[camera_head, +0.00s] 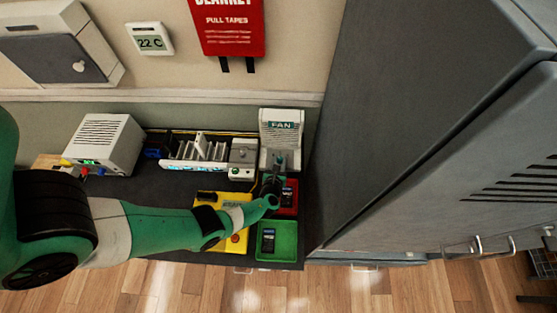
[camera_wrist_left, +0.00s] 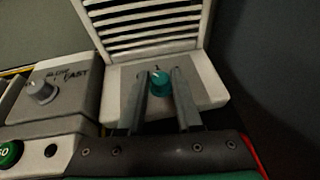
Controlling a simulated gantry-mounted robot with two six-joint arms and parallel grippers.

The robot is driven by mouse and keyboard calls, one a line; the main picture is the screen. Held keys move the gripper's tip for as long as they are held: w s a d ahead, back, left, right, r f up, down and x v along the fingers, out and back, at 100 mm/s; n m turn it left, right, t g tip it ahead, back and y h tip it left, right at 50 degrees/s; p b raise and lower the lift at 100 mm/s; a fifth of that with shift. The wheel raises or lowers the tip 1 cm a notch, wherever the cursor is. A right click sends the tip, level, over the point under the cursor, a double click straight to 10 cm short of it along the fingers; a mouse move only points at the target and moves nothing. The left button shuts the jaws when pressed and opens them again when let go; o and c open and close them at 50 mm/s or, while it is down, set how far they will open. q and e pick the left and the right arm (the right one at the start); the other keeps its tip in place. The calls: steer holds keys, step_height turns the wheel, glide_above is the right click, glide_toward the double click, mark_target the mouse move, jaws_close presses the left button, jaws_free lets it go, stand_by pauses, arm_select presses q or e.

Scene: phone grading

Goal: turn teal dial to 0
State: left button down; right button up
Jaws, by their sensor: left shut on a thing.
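The teal dial (camera_wrist_left: 160,82) sits on the grey panel at the foot of the white fan unit (camera_head: 281,137), which has a teal FAN label. In the left wrist view the dial is between the two fingers of my left gripper (camera_wrist_left: 161,88), which is shut on it. In the head view the left arm reaches in from the left and the gripper (camera_head: 279,162) is at the fan's base, covering the dial. A pale mark shows on top of the dial; the scale numbers are too small or hidden to read. My right gripper is not in view.
Left of the fan is a grey box with a grey SLOW/FAST knob (camera_wrist_left: 41,90) and a green button (camera_wrist_left: 9,154). A red tray (camera_head: 291,207), a green tray (camera_head: 290,245) and a yellow tray (camera_head: 238,246) lie in front. A tall grey cabinet (camera_head: 400,120) stands close on the right.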

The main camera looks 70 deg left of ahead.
arm_select(q)
steer(key=shift+w+n+g+y+b, duration=0.1)
steer(key=shift+n+g+y+b, duration=0.35)
steer(key=shift+n+g, duration=0.25)
steer(key=c, duration=0.6)
jaws_free()
steer(key=shift+d, duration=0.1)
